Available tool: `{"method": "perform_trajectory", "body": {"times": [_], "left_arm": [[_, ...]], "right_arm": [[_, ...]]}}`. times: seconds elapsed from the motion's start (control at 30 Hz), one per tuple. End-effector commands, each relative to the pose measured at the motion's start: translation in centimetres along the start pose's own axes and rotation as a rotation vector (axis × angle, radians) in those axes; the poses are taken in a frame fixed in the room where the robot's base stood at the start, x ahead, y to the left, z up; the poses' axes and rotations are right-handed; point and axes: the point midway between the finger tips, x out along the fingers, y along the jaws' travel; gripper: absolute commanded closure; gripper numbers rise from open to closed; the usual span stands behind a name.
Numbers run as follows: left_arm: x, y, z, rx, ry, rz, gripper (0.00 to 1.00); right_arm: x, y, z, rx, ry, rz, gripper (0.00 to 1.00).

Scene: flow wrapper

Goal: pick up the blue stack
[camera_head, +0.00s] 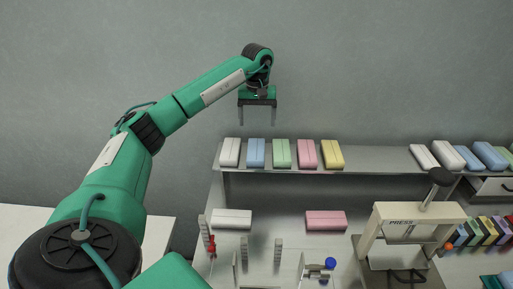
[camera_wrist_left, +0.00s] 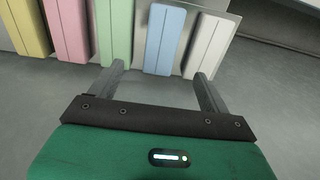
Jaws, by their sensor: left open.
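The blue stack (camera_head: 255,153) stands on the upper shelf in the head view, between a white stack (camera_head: 229,152) and a green stack (camera_head: 282,153). It also shows in the left wrist view (camera_wrist_left: 164,40), with its near end between my left fingers in the picture. My left gripper (camera_head: 258,122) is open and empty, above the shelf over the blue stack. In the left wrist view its two fingers (camera_wrist_left: 162,82) are spread apart. Whether they touch the stack is not clear, but the head view shows a gap. My right gripper is not in view.
A pink stack (camera_head: 306,154) and a yellow stack (camera_head: 332,154) stand farther right on the shelf (camera_head: 380,162). Below are a white block (camera_head: 231,219), a pink block (camera_head: 326,220) and a press (camera_head: 418,212). More white and blue stacks lie at the right. Space above the shelf is clear.

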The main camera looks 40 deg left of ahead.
Motion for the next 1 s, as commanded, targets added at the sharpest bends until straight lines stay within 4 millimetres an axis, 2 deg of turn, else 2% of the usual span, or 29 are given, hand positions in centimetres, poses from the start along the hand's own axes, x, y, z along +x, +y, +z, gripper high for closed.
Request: {"method": "perform_trajectory", "body": {"times": [0.1, 0.3, 0.57, 0.77, 0.9, 1.0], "left_arm": [[2.4, 0.0, 0.1, 0.0, -0.004, -0.002, 0.2], [5.6, 0.0, 0.1, -0.001, -0.003, -0.001, 0.2], [7.2, -0.1, 0.1, -0.001, -0.003, 0.0, 0.2], [9.5, -0.3, 0.1, -0.001, -0.004, 0.0, 0.2], [11.2, -0.3, 0.0, -0.001, -0.003, 0.002, 0.2], [11.8, -0.3, 0.0, -0.001, -0.001, 0.002, 0.2]], "right_arm": [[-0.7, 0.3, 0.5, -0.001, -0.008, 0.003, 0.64], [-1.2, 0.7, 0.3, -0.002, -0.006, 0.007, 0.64], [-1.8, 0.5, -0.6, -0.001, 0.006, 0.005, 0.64], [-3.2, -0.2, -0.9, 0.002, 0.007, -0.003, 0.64], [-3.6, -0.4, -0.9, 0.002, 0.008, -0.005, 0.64], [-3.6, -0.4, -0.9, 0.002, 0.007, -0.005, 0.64]]}}
